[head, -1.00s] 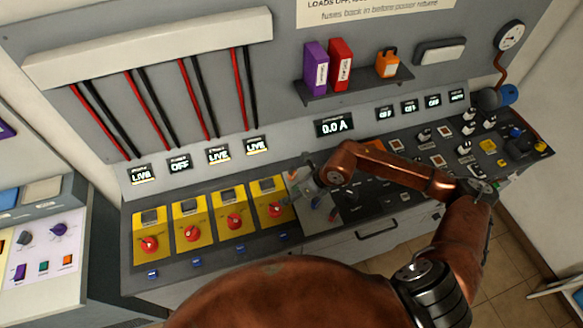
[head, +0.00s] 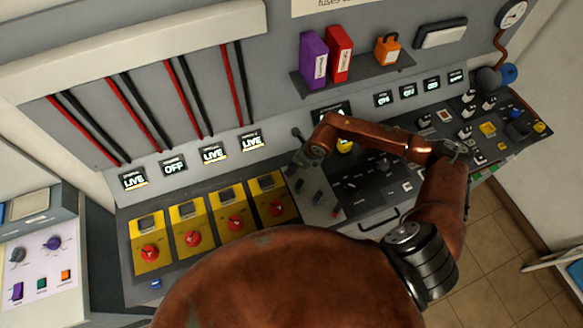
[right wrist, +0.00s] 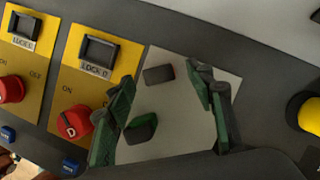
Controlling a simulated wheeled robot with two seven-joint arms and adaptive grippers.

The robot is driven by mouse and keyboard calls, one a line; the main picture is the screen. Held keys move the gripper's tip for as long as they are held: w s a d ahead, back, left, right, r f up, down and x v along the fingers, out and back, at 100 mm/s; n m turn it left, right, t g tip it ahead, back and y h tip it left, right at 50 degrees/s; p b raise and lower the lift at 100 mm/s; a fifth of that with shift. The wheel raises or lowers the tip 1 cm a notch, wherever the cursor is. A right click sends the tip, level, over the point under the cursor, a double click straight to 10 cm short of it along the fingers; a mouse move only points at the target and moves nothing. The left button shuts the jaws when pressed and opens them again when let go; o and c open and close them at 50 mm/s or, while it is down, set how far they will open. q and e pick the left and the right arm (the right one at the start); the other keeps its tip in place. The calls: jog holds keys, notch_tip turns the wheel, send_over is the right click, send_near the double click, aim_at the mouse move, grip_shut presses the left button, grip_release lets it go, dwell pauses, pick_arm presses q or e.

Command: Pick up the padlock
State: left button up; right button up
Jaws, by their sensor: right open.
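The orange padlock (head: 387,49) with its dark shackle on top stands upright at the right end of the small wall shelf, next to a red binder. It is not in the right wrist view. My right gripper (head: 298,164) is well below and left of it, over the console just right of the yellow switch panels. In the right wrist view my right gripper (right wrist: 161,76) is open, with nothing between its fingers, above a pale plate (right wrist: 185,100) with small dark switches. My left gripper is not in view.
The shelf (head: 350,83) also holds a purple binder (head: 313,57) and a red binder (head: 339,52). Yellow panels with red knobs (head: 235,223) line the console's left part. A yellow knob (right wrist: 308,113) stands right of my gripper. Open wall lies above the shelf items.

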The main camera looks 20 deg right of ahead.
jog(key=x, duration=0.2)
jog(key=shift+w+a+f, duration=0.15)
jog(key=shift+w+f, duration=0.05)
jog(key=c, duration=1.3)
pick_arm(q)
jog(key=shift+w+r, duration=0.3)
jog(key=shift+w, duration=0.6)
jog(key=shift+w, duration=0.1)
